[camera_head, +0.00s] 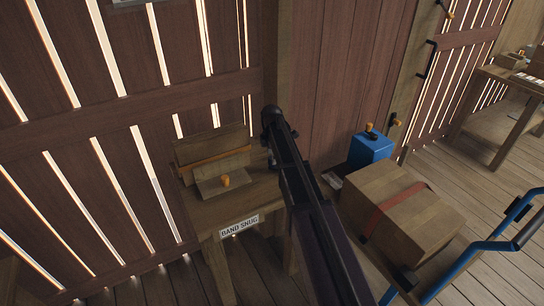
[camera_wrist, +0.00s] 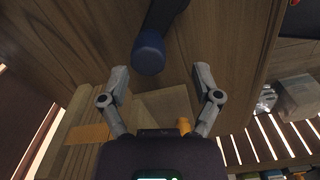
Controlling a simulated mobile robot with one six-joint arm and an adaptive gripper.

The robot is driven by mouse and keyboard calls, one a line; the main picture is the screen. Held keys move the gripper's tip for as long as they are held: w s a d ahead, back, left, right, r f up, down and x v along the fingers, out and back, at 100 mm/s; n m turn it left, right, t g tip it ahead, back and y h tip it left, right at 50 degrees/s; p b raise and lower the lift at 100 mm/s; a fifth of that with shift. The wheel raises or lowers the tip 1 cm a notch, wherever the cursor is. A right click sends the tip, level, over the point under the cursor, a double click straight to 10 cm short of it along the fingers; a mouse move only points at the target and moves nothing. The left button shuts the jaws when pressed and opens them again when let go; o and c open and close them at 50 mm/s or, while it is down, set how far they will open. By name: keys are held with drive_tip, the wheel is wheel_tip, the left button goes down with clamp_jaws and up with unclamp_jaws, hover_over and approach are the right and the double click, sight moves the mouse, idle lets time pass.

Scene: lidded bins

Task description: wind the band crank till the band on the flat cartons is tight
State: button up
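The flat cartons (camera_head: 210,145) stand as a brown stack on a small wooden stand, with an orange band (camera_head: 208,161) across them. In the wrist view the cartons (camera_wrist: 78,158) and band (camera_wrist: 88,133) are at lower left. An orange knob (camera_head: 225,181), apparently the crank's grip, is in front of the stack; it also shows in the wrist view (camera_wrist: 184,125), partly hidden beside my right finger. My gripper (camera_wrist: 160,76) is open, with nothing between its fingertips. In the head view my arm hides it. I cannot tell how tight the band is.
The stand bears a "BAND SNUG" sign (camera_head: 239,226). To the right, a cart with a blue handle (camera_head: 480,246) carries a carton (camera_head: 395,212) with a red strap. A blue box (camera_head: 370,150) with an orange-tipped handle stands behind it. A slatted wall (camera_head: 100,125) rises behind the stand.

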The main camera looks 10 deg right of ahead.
drive_tip(key=shift+r+p, duration=5.45)
drive_tip(key=shift+r, duration=0.3)
drive_tip(key=s+f+m+b, duration=0.2)
drive_tip(key=s+m, duration=0.6)
drive_tip(key=s, duration=0.4)
drive_tip(key=s+f+m+b, duration=0.3)
drive_tip(key=s+m, duration=0.5)
drive_tip(key=s, duration=0.5)
drive_tip(key=shift+w, duration=0.1)
drive_tip(key=w+r+n+p, duration=0.1)
drive_tip(key=w+n, duration=0.2)
drive_tip(key=w, duration=1)
drive_tip(key=w+r+n+p, duration=0.2)
drive_tip(key=w+n, duration=0.2)
drive_tip(key=w, duration=0.9)
drive_tip(key=shift+d+r, duration=0.2)
drive_tip(key=shift+r, duration=0.05)
drive_tip(key=shift+f, duration=0.2)
wheel_tip(320, 180, down, 13)
drive_tip(key=b, duration=1.3)
drive_tip(key=shift+s+f, duration=0.1)
drive_tip(key=shift+f, duration=0.1)
